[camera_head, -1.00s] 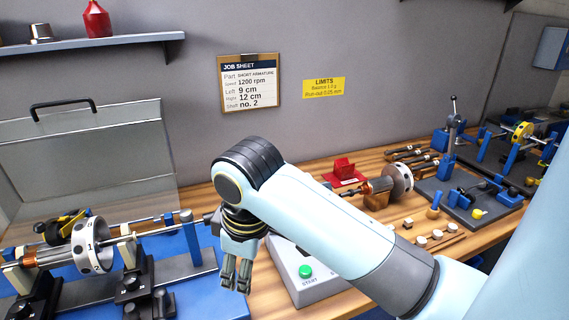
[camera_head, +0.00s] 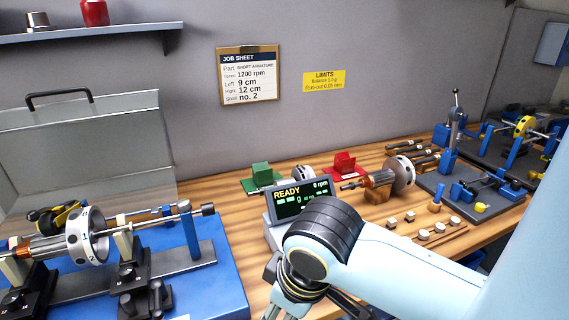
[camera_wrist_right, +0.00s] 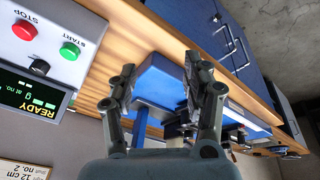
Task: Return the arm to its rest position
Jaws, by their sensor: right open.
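My right arm (camera_head: 410,270) is pale blue with a dark wrist joint and comes in from the right in the head view. Its wrist stands in front of the control box, over the bench's front part. The gripper is mostly hidden or below the bottom edge there. In the right wrist view the right gripper (camera_wrist_right: 159,78) is open, with nothing between its fingers. A blue block-shaped part and the bench edge show beyond the fingers. My left gripper is in neither view.
The balancing machine (camera_head: 225,277) with a rotor (camera_head: 87,235) stands at left. The control box's display (camera_head: 302,200) reads READY, 0 rpm; its start button (camera_wrist_right: 70,51) and stop button (camera_wrist_right: 25,30) show. Another rotor (camera_head: 400,172), small weights and a fixture (camera_head: 470,190) lie right.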

